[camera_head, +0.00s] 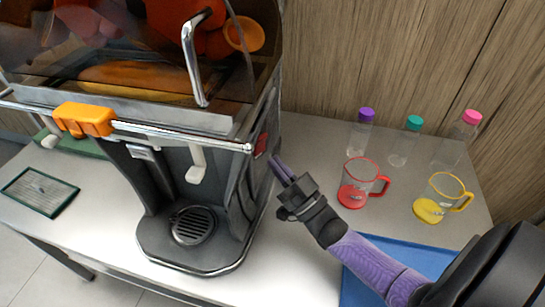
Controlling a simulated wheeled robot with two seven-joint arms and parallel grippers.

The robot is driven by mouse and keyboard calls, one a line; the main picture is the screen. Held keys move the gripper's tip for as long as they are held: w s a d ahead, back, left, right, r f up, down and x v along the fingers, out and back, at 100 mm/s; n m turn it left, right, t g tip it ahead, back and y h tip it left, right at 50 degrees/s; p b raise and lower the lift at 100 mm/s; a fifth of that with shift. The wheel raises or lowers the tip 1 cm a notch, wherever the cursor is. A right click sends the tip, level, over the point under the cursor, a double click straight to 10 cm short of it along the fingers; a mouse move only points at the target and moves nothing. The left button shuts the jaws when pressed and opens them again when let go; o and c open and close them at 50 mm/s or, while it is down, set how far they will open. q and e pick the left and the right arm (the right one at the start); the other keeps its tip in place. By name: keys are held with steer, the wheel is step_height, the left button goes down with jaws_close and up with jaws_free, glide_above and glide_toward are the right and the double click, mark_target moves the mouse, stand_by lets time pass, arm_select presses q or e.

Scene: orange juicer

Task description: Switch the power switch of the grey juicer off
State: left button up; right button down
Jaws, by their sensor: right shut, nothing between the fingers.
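The grey juicer (190,165) stands on the left part of the table, with oranges behind its clear upper cover. A red power switch (261,143) shows on its right side, seen edge-on, so its on or off position cannot be told. My right gripper (277,163) is shut and empty, its fingertips just right of and slightly below the switch. Whether they touch the juicer cannot be told. My left gripper is not in view.
A red mug (356,190) and a yellow mug (437,200) stand right of my gripper. Bottles with purple (366,115), teal (414,122) and pink (472,117) caps stand behind. A blue tray (375,290) lies under my right arm. A green-rimmed tray (66,208) lies at left.

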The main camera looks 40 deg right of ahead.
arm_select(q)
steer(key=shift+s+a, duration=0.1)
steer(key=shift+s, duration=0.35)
arm_select(e)
steer(key=v, duration=0.7)
steer(key=shift+s+h, duration=0.25)
steer(key=shift+h, duration=0.05)
steer(key=shift+f, duration=0.15)
